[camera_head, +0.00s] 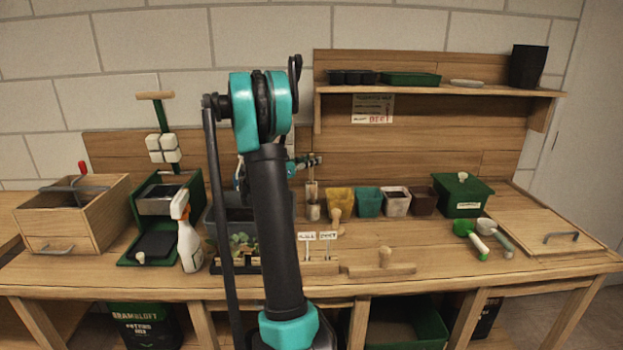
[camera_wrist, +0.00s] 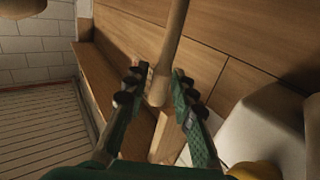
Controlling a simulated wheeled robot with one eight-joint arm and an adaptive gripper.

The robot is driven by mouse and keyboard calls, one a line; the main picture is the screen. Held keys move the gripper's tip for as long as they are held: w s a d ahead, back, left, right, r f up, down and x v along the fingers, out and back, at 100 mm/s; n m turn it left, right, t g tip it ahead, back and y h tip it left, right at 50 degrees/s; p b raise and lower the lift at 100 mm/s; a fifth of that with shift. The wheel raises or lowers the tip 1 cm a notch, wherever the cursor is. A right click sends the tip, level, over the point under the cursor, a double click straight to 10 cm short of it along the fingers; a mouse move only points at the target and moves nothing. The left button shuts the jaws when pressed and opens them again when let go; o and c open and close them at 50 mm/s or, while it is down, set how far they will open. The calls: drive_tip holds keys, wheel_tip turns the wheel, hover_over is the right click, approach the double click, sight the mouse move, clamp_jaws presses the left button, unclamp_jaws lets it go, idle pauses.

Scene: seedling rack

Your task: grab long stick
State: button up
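A long, round wooden stick (camera_wrist: 170,48) runs down from the top edge in the wrist view and ends in a rounded, thicker tip. My gripper (camera_wrist: 157,76) is open, with one finger on each side of the stick's lower part. A gap shows between the stick and the fingers. In the head view, my gripper (camera_head: 312,161) is behind my arm, in front of the back board and above the pots. My arm hides part of that area, and I cannot tell there which piece is the stick.
Several small pots, including a yellow one (camera_head: 340,201), stand right of my arm. A green lidded box (camera_head: 463,196) is further right. A shelf (camera_head: 440,90) overhangs the back.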

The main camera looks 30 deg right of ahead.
clamp_jaws()
